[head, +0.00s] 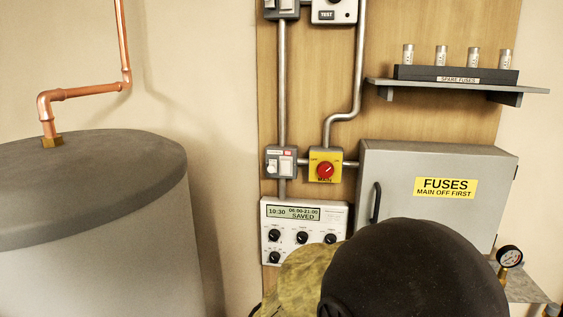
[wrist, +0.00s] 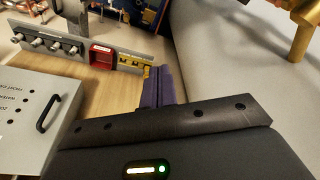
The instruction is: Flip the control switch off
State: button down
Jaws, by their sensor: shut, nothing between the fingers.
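A grey switch box (head: 280,162) with a white rocker and a small red label is on the wooden board, left of a yellow box (head: 325,165) with a red rotary knob marked MAIN. I cannot read the grey box's label or tell its rocker position. Below them is a white timer panel (head: 304,221) whose display reads 10:30 and SAVED. My gripper (wrist: 156,72) shows in the wrist view as dark purple fingers, shut and empty, pointing toward the board area. Its contact with anything cannot be judged. In the head view my dark arm hides it.
A grey fuse box (head: 458,215) with a black handle stands right of the switches. A shelf (head: 455,86) with spare fuses is above it. A large grey tank (head: 100,215) with copper pipe stands left. A pressure gauge (head: 510,256) is at the lower right.

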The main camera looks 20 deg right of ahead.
jog(key=shift+w, duration=0.4)
jog(key=shift+s+r, duration=0.1)
jog(key=w+d+r+n+t+h+b, duration=0.2)
jog(key=w+d+r+n+t+b, duration=0.3)
jog(key=w+d+r+t, duration=0.75)
jog(key=d+r+n+t+y, duration=0.1)
jog(key=d+r+n+y, duration=0.1)
jog(key=r+n, duration=0.6)
jog(key=w+d+r+n+t+y+b, duration=0.1)
jog(key=d+r+n+t+y, duration=0.1)
jog(key=r+n, duration=0.6)
notch_tip(320, 180, up, 2)
jog(key=shift+d+y, duration=0.8)
jog(key=shift+d, duration=0.35)
jog(key=shift+w+d+r+t, duration=0.1)
jog(key=shift+w+t, duration=0.05)
jog(key=shift+t, duration=0.1)
